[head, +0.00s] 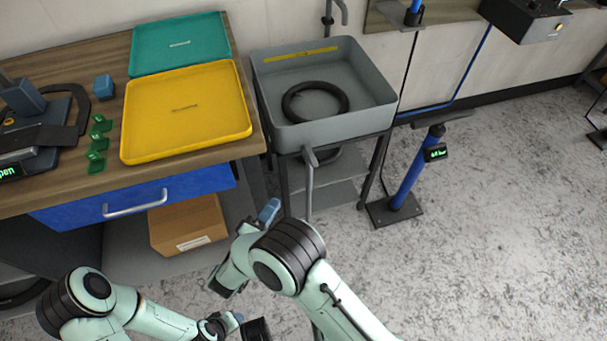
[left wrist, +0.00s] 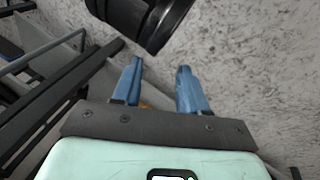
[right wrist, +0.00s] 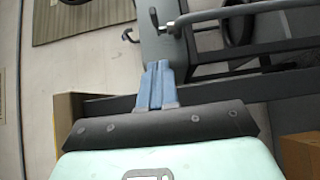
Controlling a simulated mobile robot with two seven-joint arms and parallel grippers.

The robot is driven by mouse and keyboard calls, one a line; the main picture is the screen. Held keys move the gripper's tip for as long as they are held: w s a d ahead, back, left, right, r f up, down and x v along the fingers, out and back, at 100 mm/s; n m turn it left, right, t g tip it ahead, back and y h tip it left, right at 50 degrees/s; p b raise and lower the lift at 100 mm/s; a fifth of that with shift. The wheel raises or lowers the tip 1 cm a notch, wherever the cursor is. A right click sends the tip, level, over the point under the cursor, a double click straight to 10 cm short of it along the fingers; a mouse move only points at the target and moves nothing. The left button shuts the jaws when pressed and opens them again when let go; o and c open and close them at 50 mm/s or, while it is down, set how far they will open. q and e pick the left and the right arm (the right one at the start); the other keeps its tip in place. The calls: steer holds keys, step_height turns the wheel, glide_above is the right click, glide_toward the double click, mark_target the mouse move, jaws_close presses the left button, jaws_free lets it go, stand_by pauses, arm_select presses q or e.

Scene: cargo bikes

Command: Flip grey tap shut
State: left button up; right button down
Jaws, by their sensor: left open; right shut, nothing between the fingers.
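A grey upright pipe with a bent top (head: 340,12), which looks like the tap, stands at the back edge of the grey basin (head: 330,133). The picture's top edge cuts it off, so I cannot tell its lever's position. My right gripper (head: 268,211) is shut and empty, low in front of the basin and well apart from that pipe. Its closed blue fingers (right wrist: 157,84) also show in the right wrist view. My left gripper (left wrist: 158,84) is open and empty over the floor; in the head view it is partly hidden at the bottom.
A grey bar with a bent top (head: 309,172) rises in front of the basin, near my right gripper. A black ring (head: 345,101) lies inside the basin. A workbench with a yellow tray (head: 185,150) stands left. A blue stand (head: 409,185) is right; floor there is clear.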

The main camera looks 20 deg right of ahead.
stand_by(0.3)
steer(key=b, duration=0.2)
glide_toward(311, 155)
arm_select(q)
steer(key=shift+y, duration=0.3)
steer(key=f, duration=0.1)
steer(key=a+f, duration=0.1)
steer(key=f, duration=0.1)
steer(key=f+b, duration=0.1)
steer(key=shift+s+a+f, duration=0.15)
steer(key=shift+a+f, duration=0.1)
steer(key=shift+a, duration=0.1)
arm_select(e)
steer(key=d, duration=0.1)
steer(key=w+d, duration=0.1)
steer(key=d+f, duration=0.1)
steer(key=shift+w+d+f, duration=0.1)
steer(key=shift+w, duration=0.2)
